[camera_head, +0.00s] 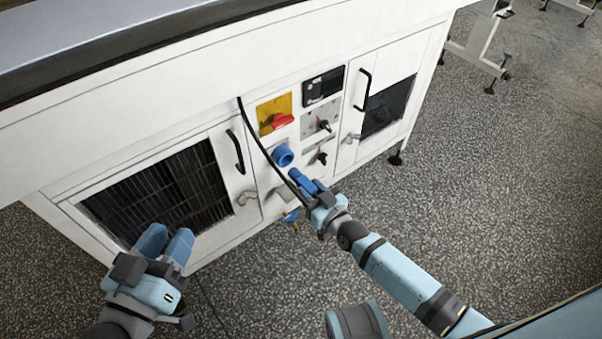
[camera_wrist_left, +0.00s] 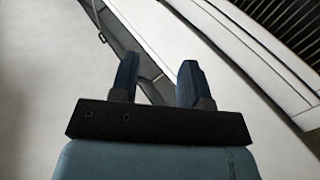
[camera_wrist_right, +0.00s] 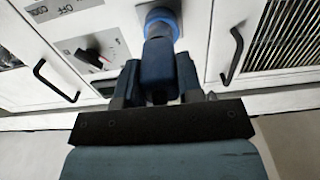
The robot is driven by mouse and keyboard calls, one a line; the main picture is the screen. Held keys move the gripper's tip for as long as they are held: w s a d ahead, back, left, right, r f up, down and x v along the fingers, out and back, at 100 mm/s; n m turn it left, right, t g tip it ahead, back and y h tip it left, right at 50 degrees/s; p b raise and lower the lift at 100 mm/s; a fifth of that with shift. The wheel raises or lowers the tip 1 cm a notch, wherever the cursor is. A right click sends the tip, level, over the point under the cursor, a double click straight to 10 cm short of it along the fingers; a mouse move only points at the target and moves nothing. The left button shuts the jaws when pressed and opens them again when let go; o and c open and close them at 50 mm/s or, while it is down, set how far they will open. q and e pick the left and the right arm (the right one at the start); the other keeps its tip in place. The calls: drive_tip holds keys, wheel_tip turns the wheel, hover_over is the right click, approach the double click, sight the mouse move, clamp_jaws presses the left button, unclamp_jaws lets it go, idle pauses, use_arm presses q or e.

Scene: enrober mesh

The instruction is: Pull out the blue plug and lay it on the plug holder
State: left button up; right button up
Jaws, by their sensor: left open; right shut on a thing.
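The blue plug (camera_head: 298,177) is in my right gripper (camera_head: 316,194), which is shut on it. In the head view its front end is a short way below and right of the round blue socket (camera_head: 283,155), with a gap between them. In the right wrist view the plug (camera_wrist_right: 158,62) lies in line with the socket ring (camera_wrist_right: 176,22) and overlaps it. A black cable (camera_head: 262,146) runs down the panel towards my right gripper. I cannot clearly tell which part is the plug holder. My left gripper (camera_head: 166,243) is open and empty, in front of the left grille.
The white machine carries a yellow plate with a red switch (camera_head: 281,121), black knobs (camera_head: 323,125) and door handles (camera_head: 236,152). A blue and yellow fitting (camera_head: 291,217) sits low below the socket.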

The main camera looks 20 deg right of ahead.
use_arm(q)
drive_tip(key=shift+g, duration=0.5)
drive_tip(key=shift+f+b, duration=1.95)
drive_tip(key=shift+f, duration=0.2)
use_arm(e)
drive_tip(key=w+a+f, duration=0.1)
drive_tip(key=w+f, duration=0.3)
drive_tip(key=f, duration=0.7)
drive_tip(key=shift+w+a, duration=0.3)
drive_tip(key=shift+w, duration=0.1)
drive_tip(key=shift+f, duration=0.1)
drive_tip(key=o, duration=1.1)
drive_tip(key=shift+o, duration=0.4)
use_arm(q)
drive_tip(key=shift+s, duration=0.1)
use_arm(e)
drive_tip(key=shift+s, duration=0.1)
